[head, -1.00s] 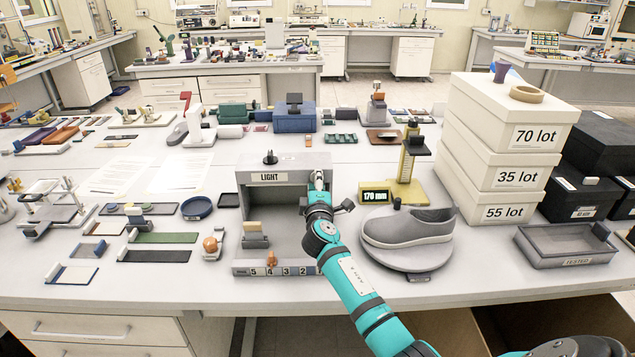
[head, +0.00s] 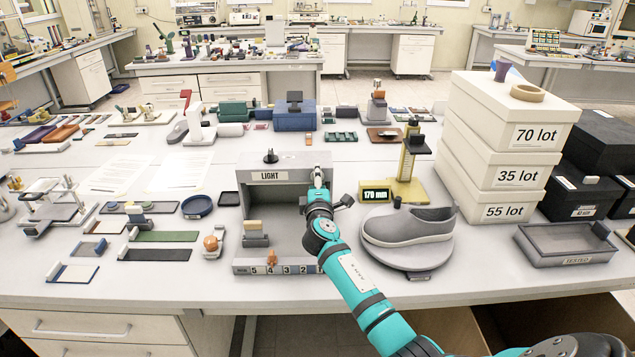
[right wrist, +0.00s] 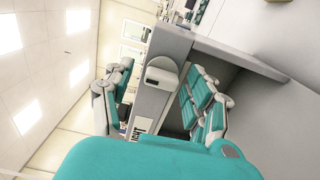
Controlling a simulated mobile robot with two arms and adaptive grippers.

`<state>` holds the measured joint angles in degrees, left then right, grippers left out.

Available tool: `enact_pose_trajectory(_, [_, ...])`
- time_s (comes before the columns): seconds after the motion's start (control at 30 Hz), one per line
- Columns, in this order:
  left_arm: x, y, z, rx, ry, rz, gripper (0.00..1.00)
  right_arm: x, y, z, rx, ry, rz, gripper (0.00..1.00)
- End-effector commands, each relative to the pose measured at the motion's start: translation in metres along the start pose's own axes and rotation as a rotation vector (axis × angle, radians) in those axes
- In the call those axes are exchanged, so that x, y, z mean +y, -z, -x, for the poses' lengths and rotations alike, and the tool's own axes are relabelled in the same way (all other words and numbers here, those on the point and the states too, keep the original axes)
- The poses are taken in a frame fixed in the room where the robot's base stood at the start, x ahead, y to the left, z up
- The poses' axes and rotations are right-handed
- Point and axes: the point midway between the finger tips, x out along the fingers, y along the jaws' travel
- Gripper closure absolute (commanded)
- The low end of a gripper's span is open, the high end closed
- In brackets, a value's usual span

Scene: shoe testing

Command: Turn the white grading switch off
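The grey light box (head: 284,165) with a "LIGHT" label stands mid-table in the head view. A small white switch (head: 318,179) shows at the front of its right wall. In the right wrist view a white rounded piece (right wrist: 163,76), which looks like this switch, sits on the wall's edge. My right gripper (head: 324,201) is at that wall, with its fingers spread. In the right wrist view its teal-and-grey fingers (right wrist: 207,104) are on both sides of the wall, with the white piece between them. Whether they touch it I cannot tell. My left gripper is out of view.
A grey shoe (head: 408,225) rests on a round stand right of my arm, beside a yellow height gauge (head: 407,165). White lot boxes (head: 505,150) are stacked further right, near a grey tray (head: 566,247). A numbered strip (head: 275,269) lies at the box's front.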

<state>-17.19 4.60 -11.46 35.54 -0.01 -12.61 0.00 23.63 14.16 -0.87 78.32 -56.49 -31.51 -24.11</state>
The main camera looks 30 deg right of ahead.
Motion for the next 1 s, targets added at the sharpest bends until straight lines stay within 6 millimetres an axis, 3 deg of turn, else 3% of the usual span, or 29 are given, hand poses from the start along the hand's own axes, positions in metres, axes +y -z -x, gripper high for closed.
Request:
enact_pose_trajectory(0.37, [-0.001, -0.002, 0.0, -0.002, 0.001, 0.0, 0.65, -0.004, 0.001, 0.009, 0.001, 0.005, -0.001, 0.42])
enact_pose_trajectory(0.8, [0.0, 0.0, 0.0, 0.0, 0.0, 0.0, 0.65, -0.003, 0.0, 0.094, 0.001, 0.005, -0.002, 0.42])
enact_pose_trajectory(1.0, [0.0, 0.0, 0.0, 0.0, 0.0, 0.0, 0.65, -0.002, 0.0, 0.116, 0.0, 0.004, 0.0, 0.42])
